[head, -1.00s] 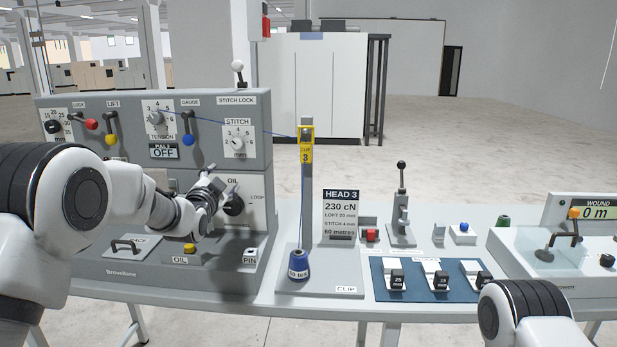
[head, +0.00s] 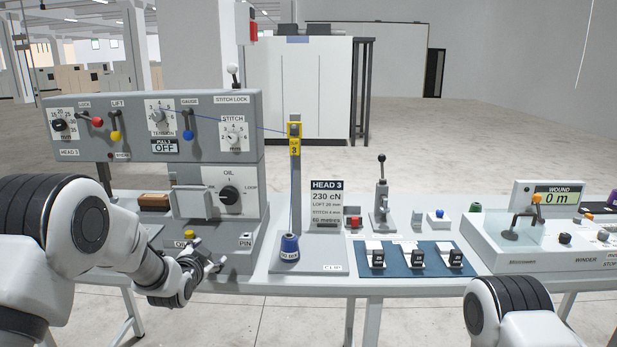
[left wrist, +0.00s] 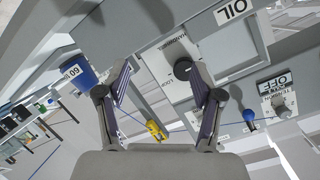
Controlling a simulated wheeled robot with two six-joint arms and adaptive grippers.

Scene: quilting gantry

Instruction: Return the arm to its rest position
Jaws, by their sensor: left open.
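My left arm comes in from the left in the head view. Its gripper (head: 212,264) is open and empty, low in front of the machine's base near the yellow OIL button (head: 192,234) and PIN label. The black OIL knob (head: 229,194) stands above and behind it, clear of the fingers.
The grey stitch machine (head: 80,140) with its levers and dials stands at left. A blue thread cone (head: 289,248) stands under the yellow clip post (head: 295,140). A blue mat (head: 400,268) with black clips lies mid-table, and a winder (head: 520,262) stands at right. Open floor lies behind.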

